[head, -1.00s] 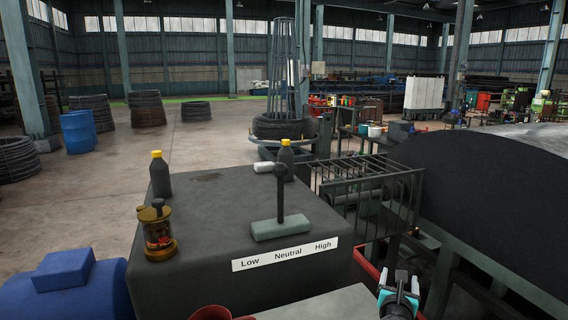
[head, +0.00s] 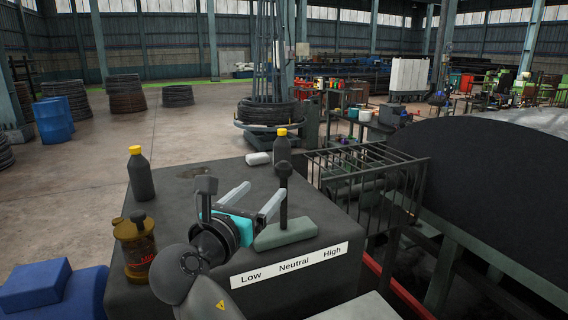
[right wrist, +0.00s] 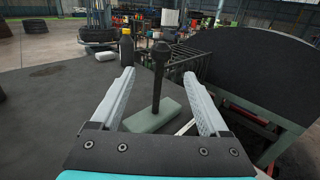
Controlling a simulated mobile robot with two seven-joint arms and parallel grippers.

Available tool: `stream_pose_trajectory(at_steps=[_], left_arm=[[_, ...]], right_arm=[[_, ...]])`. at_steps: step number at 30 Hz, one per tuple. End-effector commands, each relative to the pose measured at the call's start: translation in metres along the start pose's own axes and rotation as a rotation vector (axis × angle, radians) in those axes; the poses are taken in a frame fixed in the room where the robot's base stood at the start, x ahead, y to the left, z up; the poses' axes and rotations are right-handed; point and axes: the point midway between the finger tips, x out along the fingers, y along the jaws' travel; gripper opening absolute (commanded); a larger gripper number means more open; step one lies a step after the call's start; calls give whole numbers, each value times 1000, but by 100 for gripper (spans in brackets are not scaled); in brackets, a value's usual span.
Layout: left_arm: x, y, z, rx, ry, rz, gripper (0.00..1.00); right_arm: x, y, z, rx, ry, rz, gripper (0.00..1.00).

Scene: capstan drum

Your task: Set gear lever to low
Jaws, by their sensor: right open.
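The gear lever (head: 284,190) is a dark post with a round knob, standing about upright on a grey-green base (head: 286,234). It stands above the middle of the white label strip (head: 291,264), behind the word Neutral. My right gripper (head: 262,191) is open and empty just left of the lever, its fingers pointing away toward the back right. In the right wrist view, the lever (right wrist: 159,78) shows upright in the gap between the fingertips (right wrist: 160,70); whether it stands between them or just beyond, I cannot tell. My left gripper is out of view.
The lever's base sits on a dark cabinet top (head: 330,215). A yellow-capped bottle (head: 141,175) and a brass lantern-like jar (head: 136,250) stand at left. Another yellow-capped bottle (head: 282,147) and a white cylinder (head: 258,158) are behind the lever. A railing (head: 370,175) and large dark drum (head: 480,190) are right.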

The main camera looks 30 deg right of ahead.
Motion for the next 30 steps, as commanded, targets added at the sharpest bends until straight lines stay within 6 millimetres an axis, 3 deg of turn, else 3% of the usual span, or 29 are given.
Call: stream_pose_trajectory(at_steps=[5, 21, 30], left_arm=[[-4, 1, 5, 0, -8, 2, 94], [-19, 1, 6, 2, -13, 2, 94], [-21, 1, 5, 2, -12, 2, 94]], right_arm=[[21, -1, 1, -5, -1, -4, 78], [129, 0, 1, -3, 0, -1, 78], [150, 0, -1, -2, 2, 2, 78]])
